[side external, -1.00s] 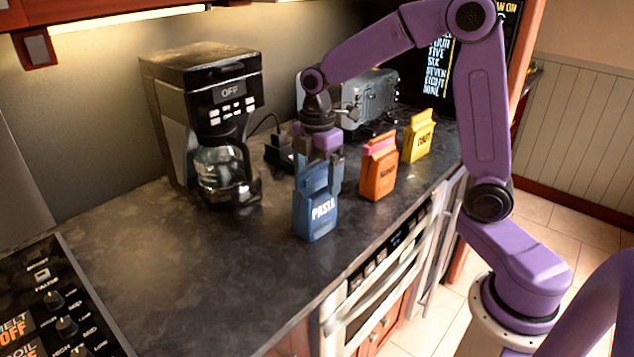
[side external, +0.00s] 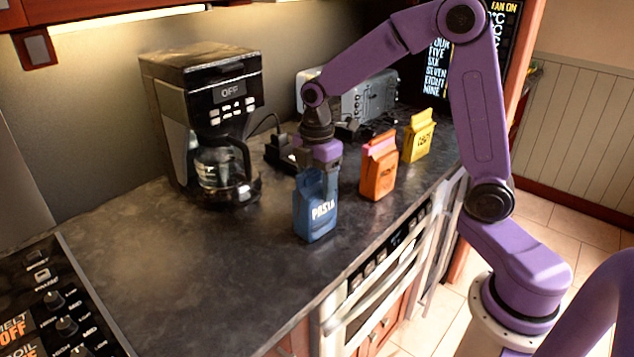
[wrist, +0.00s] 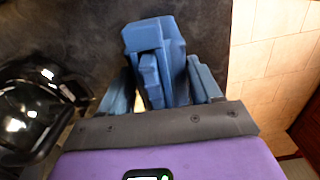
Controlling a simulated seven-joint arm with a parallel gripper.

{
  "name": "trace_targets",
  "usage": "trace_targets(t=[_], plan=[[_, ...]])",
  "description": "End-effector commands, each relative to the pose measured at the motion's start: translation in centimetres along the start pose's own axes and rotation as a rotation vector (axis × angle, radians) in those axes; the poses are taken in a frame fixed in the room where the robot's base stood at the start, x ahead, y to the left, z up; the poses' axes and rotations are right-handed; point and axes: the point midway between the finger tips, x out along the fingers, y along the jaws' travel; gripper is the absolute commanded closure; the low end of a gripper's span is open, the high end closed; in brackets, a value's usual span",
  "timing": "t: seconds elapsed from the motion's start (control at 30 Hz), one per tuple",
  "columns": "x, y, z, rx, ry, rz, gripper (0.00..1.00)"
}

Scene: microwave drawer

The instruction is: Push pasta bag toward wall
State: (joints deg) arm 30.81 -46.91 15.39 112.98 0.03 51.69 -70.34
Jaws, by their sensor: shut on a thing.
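The blue pasta bag (side external: 314,217) stands upright on the dark counter, near its front edge. My gripper (side external: 319,182) is right above it, pointing down, with its fingers at the top of the bag and shut on it. In the wrist view the bag (wrist: 152,38) lies between the two fingers of my gripper (wrist: 160,88), which sit on either side of its top. The lower part of the fingers is hard to tell from the bag in the side view.
An orange bag (side external: 379,168) and a yellow bag (side external: 418,137) stand to the right. A coffee maker (side external: 205,120) stands at the left by the wall, and a toaster (side external: 365,100) behind. The counter (side external: 190,270) is clear at front left.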

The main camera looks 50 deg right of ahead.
Motion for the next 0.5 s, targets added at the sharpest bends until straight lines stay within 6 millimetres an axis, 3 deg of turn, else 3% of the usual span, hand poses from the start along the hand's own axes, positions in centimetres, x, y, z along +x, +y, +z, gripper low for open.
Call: trace_targets(t=[0.5], plan=[[0.0,4.3,-0.4,-0.001,0.0,0.002,0.89]])
